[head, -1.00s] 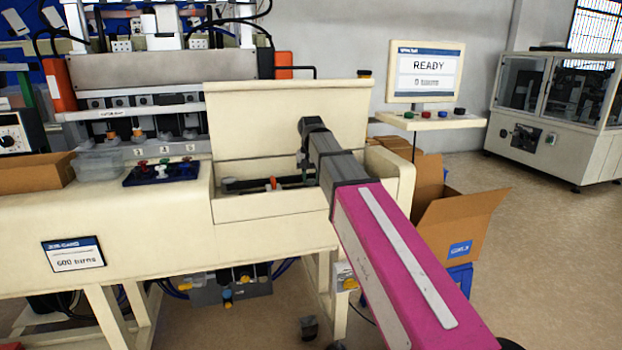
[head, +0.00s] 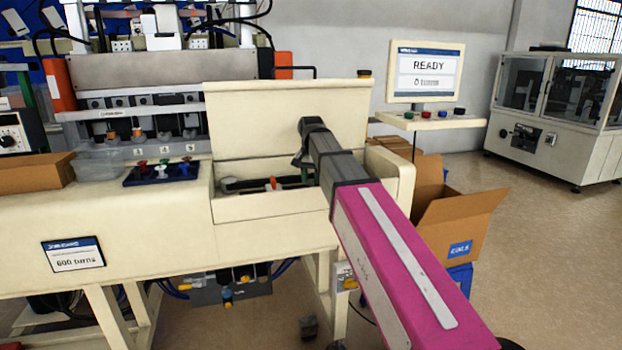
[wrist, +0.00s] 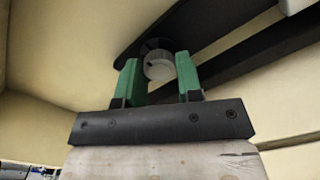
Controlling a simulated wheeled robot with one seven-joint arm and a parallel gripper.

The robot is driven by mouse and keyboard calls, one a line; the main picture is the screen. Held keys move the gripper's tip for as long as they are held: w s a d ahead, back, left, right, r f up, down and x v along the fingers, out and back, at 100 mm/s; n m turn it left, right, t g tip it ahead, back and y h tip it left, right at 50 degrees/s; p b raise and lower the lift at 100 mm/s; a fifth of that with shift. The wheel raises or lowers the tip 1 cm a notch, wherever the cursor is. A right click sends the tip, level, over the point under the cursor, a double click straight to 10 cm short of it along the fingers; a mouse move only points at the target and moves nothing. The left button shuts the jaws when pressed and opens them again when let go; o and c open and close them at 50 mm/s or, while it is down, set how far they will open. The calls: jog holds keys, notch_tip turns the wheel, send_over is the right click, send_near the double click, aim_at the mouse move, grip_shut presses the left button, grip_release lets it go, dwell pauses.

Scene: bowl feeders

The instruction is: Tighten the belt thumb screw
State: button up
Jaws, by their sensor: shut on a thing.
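The belt thumb screw is a round grey knob (wrist: 159,66) at the upper middle of the wrist view, set against a dark bracket. My gripper (wrist: 160,79) has its two green fingers on either side of the knob and is shut on it. In the head view my arm reaches into the open cream bay at the right end of the bench (head: 240,208). The arm hides the thumb screw there.
Dark bars (wrist: 240,55) cross the wrist view beside the knob, and cream walls (wrist: 50,50) stand close around it. A raised cream lid (head: 285,110) stands behind the bay. A monitor reading READY (head: 427,72) and an open cardboard box (head: 470,225) are on the right.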

aim_at(311, 180)
jog(key=o, duration=0.9)
notch_tip(311, 180, up, 11)
jog(key=shift+f, duration=0.1)
jog(key=shift+s, duration=0.15)
